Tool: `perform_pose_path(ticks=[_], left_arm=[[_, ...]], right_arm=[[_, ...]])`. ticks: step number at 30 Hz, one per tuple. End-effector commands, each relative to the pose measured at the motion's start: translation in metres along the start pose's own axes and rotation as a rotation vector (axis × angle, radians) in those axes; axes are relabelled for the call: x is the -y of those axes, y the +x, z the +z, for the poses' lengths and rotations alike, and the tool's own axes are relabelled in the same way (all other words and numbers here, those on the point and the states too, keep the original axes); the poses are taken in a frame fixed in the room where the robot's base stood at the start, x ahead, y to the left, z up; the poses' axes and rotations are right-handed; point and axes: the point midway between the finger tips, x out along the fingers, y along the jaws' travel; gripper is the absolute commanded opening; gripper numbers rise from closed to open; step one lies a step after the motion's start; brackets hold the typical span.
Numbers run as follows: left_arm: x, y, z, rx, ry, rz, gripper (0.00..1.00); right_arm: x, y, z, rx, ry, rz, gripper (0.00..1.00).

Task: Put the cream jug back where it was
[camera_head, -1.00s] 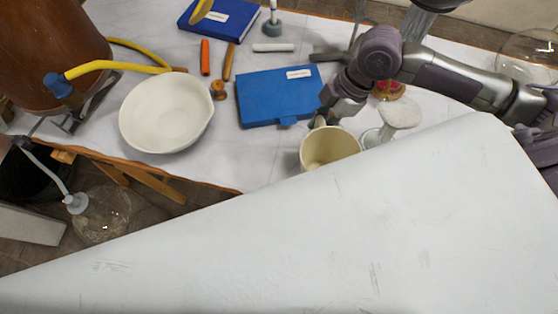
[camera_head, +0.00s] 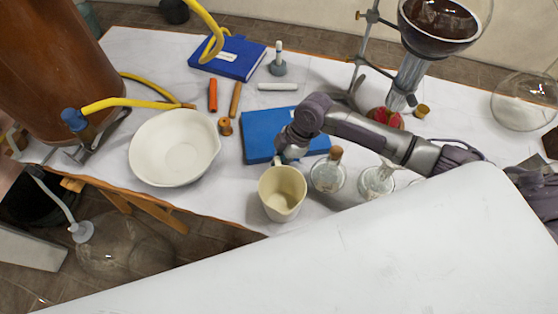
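The cream jug (camera_head: 282,194) is upright near the table's front edge, right of the white bowl and in front of the blue box. My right gripper (camera_head: 291,156) comes in from the right and is at the jug's far side, by its rim and handle. The jug has moved together with this gripper, so it is shut on the jug; the fingertips are mostly hidden. I cannot tell whether the jug's base touches the table. My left gripper is not in view.
A white bowl (camera_head: 174,148) stands left of the jug. A corked flask (camera_head: 328,174) and another glass flask (camera_head: 376,182) stand close on the right. The blue box (camera_head: 262,130) lies behind, partly under my arm. Bare cloth lies between bowl and jug.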

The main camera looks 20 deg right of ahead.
Motion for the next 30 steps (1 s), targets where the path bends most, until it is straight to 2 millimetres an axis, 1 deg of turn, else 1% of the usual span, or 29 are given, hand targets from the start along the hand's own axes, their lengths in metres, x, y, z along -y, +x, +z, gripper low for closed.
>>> perform_pose_path(ticks=[11, 12, 16, 17, 25, 28, 30], left_arm=[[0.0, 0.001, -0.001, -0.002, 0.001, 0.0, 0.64], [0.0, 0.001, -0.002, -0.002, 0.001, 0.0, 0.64], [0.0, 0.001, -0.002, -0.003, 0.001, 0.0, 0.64], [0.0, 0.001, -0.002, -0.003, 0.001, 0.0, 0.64], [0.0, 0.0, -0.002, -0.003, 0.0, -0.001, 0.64], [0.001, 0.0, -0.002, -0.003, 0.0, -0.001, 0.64], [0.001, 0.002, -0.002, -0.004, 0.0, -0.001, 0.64]], right_arm=[[0.0, 0.005, 0.002, -0.001, 0.0, 0.001, 0.0], [0.0, 0.006, 0.003, 0.0, 0.0, 0.001, 0.16], [0.0, 0.005, 0.002, -0.001, 0.0, 0.001, 0.38], [0.0, 0.005, 0.002, -0.001, 0.0, 0.001, 0.39], [0.0, 0.004, 0.002, -0.001, 0.0, 0.001, 0.39], [-0.001, -0.001, 0.002, 0.0, 0.0, 0.003, 0.39], [-0.001, -0.009, 0.002, 0.0, -0.001, 0.003, 0.39]])
